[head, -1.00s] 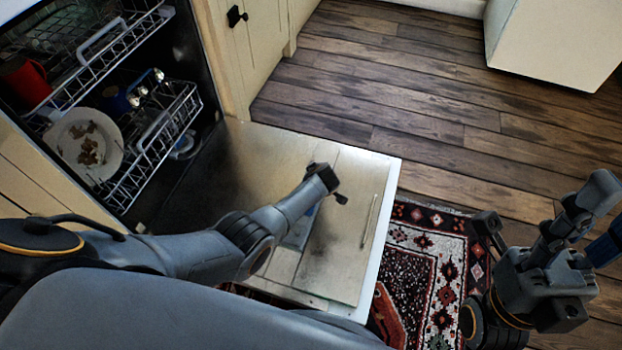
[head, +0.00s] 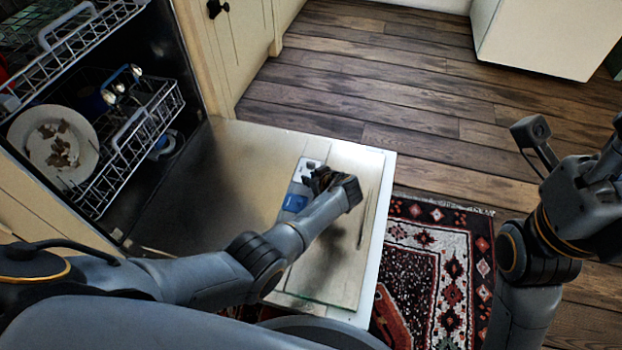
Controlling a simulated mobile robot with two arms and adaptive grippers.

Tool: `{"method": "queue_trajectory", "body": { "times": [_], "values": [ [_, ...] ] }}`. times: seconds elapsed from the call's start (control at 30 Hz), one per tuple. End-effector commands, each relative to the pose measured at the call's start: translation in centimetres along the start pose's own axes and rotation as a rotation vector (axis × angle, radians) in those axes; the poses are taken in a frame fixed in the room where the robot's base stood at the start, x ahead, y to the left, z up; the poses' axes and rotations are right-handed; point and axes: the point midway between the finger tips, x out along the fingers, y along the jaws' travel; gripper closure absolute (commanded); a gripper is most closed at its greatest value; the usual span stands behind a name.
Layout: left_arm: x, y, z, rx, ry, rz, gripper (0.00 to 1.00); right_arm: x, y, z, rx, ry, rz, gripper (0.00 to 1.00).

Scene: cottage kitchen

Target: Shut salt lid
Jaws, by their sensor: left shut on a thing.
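A grey and blue dispenser unit (head: 298,192) is set in the inner face of the open dishwasher door (head: 245,160). My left gripper (head: 318,178) is at the right side of this unit, low over the door. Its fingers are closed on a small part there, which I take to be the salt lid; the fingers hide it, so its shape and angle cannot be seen. My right gripper (head: 568,150) is at the far right, over the floor and away from the door. Its fingers are spread, with nothing seen between them.
The lower dishwasher rack (head: 150,125) is pulled partly out at the left, with a dirty plate (head: 52,147) in it. An upper rack (head: 75,45) is above it. A patterned rug (head: 435,260) lies right of the door. The wooden floor (head: 400,95) beyond is clear.

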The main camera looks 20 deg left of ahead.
Motion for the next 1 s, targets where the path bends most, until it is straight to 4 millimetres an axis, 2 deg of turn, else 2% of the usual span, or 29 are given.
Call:
{"method": "queue_trajectory", "body": {
  "times": [0.23, 0.27, 0.37, 0.73, 1.0],
  "values": [
    [0.1, 0.0, 0.1, 0.002, -0.001, 0.002, 1.0, 0.0, 0.0, 0.0, 0.0, 0.0, 0.0, 0.6],
    [0.1, 0.0, 0.1, 0.002, -0.001, 0.002, 0.77, 0.0, 0.0, 0.0, 0.0, 0.0, 0.0, 0.6],
    [0.1, 0.0, 0.1, 0.002, -0.001, 0.002, 0.58, 0.0, 0.0, 0.0, 0.0, 0.001, 0.0, 0.6],
    [-0.1, 0.0, -0.1, 0.001, 0.0, 0.002, 0.58, 0.0, 0.0, 0.1, 0.0, -0.002, 0.001, 0.6],
    [-2.0, 0.0, -2.3, -0.004, 0.0, 0.004, 0.58, 0.0, 0.0, 0.0, 0.0, -0.001, 0.001, 0.6]
  ]
}}
